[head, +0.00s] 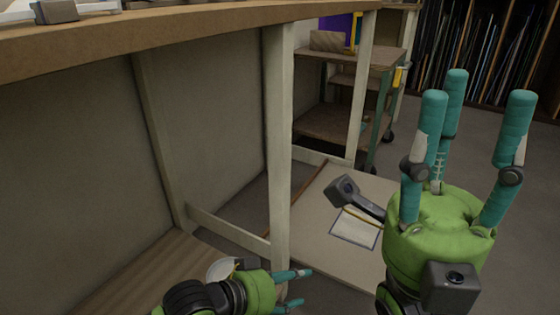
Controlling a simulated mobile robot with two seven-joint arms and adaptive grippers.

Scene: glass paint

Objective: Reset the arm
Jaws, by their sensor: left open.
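My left gripper (300,288) is low in the head view, left of centre. Its green palm points right and its teal fingers are spread apart with nothing seen between them; its lower part is cut off by the frame. My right gripper (477,100) is large at the right. Its teal fingers point up and are spread wide, with nothing between them. The two grippers are well apart.
A wooden workbench (160,38) crosses the upper left, with a pale leg (279,130) near my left gripper. A round white dish (218,268) sits beside that gripper.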

